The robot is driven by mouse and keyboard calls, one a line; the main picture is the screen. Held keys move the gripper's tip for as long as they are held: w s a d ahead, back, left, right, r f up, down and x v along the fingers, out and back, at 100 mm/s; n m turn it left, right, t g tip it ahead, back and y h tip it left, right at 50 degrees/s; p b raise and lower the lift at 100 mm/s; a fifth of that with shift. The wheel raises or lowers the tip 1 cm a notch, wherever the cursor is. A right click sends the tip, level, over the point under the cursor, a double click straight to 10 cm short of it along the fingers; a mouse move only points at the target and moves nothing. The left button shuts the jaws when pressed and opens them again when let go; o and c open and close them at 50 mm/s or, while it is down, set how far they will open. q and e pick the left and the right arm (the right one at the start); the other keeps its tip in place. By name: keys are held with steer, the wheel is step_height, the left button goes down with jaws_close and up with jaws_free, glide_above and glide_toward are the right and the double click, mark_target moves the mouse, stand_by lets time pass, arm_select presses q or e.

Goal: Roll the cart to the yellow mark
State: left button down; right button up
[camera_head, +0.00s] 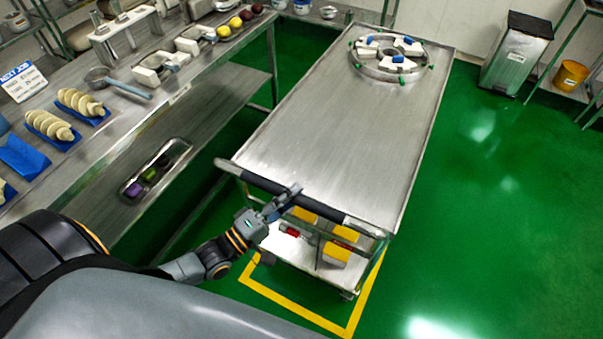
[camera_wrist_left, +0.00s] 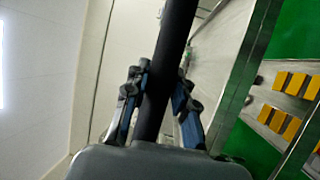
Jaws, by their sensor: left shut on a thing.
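The steel cart (camera_head: 330,130) stands in the middle of the head view, its long flat top running away from me. Its dark handle bar (camera_head: 318,207) is at the near end. My left gripper (camera_head: 283,203) is shut on the handle, left of its middle; in the left wrist view its fingers lie on both sides of the dark bar (camera_wrist_left: 172,60). The yellow mark (camera_head: 318,319) is an outline on the green floor around the cart's near end. Part of the mark is hidden under the cart. My right gripper is not in view.
A long steel workbench (camera_head: 200,85) with blue trays and tools runs along the left, close to the cart. A round steel fixture (camera_head: 388,58) sits on the cart's far end. A grey bin (camera_head: 516,55) stands at the back right. The green floor (camera_head: 510,200) on the right is clear.

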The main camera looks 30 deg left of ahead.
arm_select(q)
steer(key=shift+s, duration=1.4)
steer(key=c, duration=1.1)
jaws_free()
steer(key=shift+a, duration=0.1)
steer(key=v, duration=1.2)
steer(key=shift+f, duration=0.1)
